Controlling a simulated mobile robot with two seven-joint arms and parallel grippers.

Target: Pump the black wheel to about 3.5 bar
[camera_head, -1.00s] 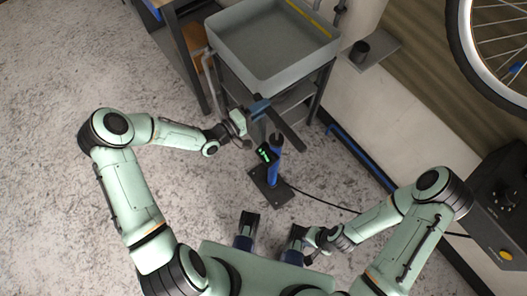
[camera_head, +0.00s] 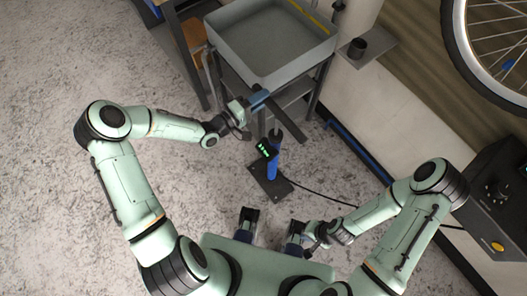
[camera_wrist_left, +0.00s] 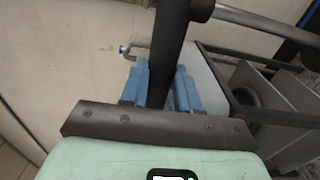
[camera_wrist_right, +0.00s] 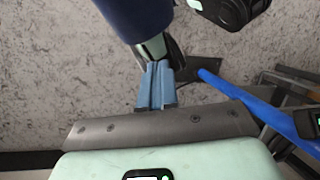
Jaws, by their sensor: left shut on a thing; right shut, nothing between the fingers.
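The floor pump has a blue barrel (camera_head: 273,168), a black foot plate (camera_head: 271,184) and a small display with green digits (camera_head: 265,149), too small to read. It stands upright on the floor. My left gripper (camera_head: 260,99) is shut on the pump's black handle (camera_head: 287,122), near its left end; the handle also shows between the fingers in the left wrist view (camera_wrist_left: 172,50). My right gripper (camera_wrist_right: 157,84) is shut and empty, low near my base, apart from the blue barrel (camera_wrist_right: 265,110).
A grey basin (camera_head: 268,75) on a metal stand is close behind the pump handle. A black hose (camera_head: 320,199) runs right from the pump, past my right arm. A black box with a knob (camera_head: 497,192) is at the right edge. Open floor lies left.

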